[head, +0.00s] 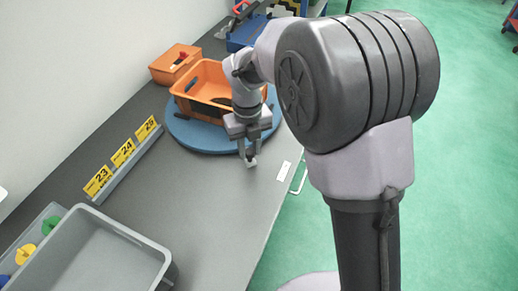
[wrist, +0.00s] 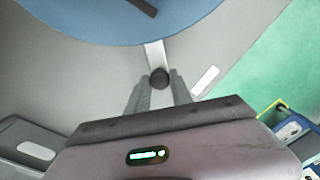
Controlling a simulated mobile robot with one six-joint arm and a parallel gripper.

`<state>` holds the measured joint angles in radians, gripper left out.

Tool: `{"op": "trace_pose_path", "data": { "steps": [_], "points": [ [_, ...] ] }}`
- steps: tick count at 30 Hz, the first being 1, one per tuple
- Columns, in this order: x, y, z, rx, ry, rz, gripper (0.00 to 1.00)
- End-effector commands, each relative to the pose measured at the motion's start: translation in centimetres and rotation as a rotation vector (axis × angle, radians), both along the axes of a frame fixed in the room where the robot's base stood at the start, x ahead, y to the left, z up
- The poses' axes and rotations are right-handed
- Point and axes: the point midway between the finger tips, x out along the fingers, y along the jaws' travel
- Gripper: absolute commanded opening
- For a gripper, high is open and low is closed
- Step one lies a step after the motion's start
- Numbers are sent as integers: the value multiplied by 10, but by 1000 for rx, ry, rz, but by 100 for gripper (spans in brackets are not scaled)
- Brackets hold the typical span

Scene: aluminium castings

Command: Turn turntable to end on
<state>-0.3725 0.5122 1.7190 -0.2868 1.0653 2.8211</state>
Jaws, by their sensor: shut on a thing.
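The turntable (head: 200,138) is a round blue disc on the grey bench. It also shows at the top of the wrist view (wrist: 110,25). An orange crate (head: 200,110) stands on the disc. A light grey tab (wrist: 155,54) sticks out from the disc's edge and carries a dark round knob (wrist: 160,78). My gripper (head: 250,158) is at the near edge of the disc, shut on the knob, with one finger on each side of it in the wrist view (wrist: 160,84). My arm hides part of the disc and crate in the head view.
A smaller orange box (head: 174,64) stands behind the turntable. A rail with yellow number cards (head: 123,153) is on the left. A grey tote (head: 90,250) is at the front left. A white label (head: 284,171) lies near the bench edge. The bench between is clear.

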Motion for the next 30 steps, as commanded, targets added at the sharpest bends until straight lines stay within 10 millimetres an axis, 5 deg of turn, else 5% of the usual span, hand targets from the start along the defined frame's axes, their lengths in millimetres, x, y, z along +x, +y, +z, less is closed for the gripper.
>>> {"op": "trace_pose_path", "data": {
  "steps": [19,20,23,30],
  "points": [
    [1,10,1,4,-1,-16,0],
    [1,10,1,4,-1,-16,29],
    [1,10,1,2,0,-16,48],
    [1,9,0,1,-1,-16,48]
  ]
}}
